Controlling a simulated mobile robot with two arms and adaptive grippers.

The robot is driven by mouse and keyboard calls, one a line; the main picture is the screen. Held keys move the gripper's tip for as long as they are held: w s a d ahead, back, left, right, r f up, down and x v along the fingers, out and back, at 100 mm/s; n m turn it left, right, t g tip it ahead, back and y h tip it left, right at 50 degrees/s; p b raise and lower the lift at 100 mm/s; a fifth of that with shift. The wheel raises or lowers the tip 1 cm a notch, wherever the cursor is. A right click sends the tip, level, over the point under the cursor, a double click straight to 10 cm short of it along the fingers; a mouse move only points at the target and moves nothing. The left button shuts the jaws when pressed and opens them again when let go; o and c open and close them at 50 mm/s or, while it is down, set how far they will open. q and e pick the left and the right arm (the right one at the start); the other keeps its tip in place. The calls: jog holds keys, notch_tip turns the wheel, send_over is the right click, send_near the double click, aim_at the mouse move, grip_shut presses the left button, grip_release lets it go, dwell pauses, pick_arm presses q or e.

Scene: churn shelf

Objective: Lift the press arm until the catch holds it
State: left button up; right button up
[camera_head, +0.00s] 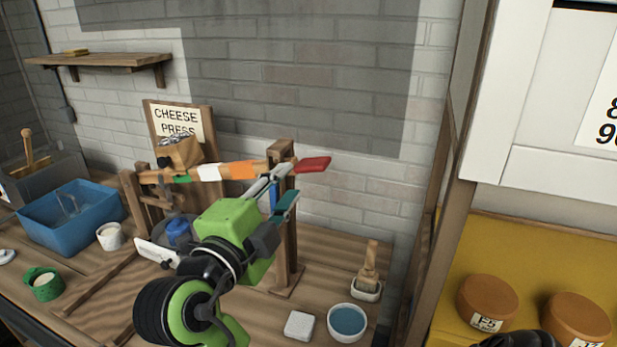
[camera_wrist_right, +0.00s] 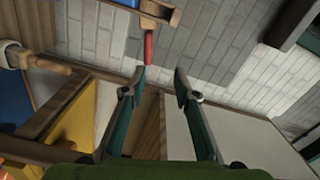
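The cheese press stands on the wooden bench in the head view. Its press arm (camera_head: 236,170) is roughly level, with orange, white and green bands and a red handle (camera_head: 313,164) at its right end. The wooden upright (camera_head: 283,240) stands near the handle; I cannot make out the catch. My right gripper (camera_head: 282,192) is in front of the press, just below and left of the red handle. In the right wrist view its fingers (camera_wrist_right: 160,82) are apart, with the red handle (camera_wrist_right: 149,47) ahead of the fingertips, apart from them. My left gripper is not in view.
A blue tub (camera_head: 70,222), a white cup (camera_head: 110,237) and a green mug (camera_head: 43,284) stand at left. A bowl (camera_head: 347,322), a white block (camera_head: 299,325) and a brush (camera_head: 369,272) are at right. Cheese wheels (camera_head: 487,297) sit on a yellow shelf.

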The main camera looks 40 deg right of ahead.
aim_at(307, 171)
jog(key=p+x, duration=0.1)
jog(key=x, duration=0.3)
jog(key=f+p+x, duration=0.1)
jog(key=x, duration=0.3)
jog(key=f+p+x, duration=0.1)
jog(key=x, duration=0.3)
jog(key=shift+w+d+f, duration=0.2)
jog(key=shift+w+d, duration=0.05)
jog(key=shift+w, duration=0.05)
jog(key=shift+w+d+f+p, duration=0.15)
jog(key=shift+w+d+p, duration=0.15)
jog(key=shift+d, duration=0.3)
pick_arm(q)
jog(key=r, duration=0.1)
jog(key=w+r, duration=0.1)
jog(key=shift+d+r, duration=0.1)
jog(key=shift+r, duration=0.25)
pick_arm(e)
grip_shut()
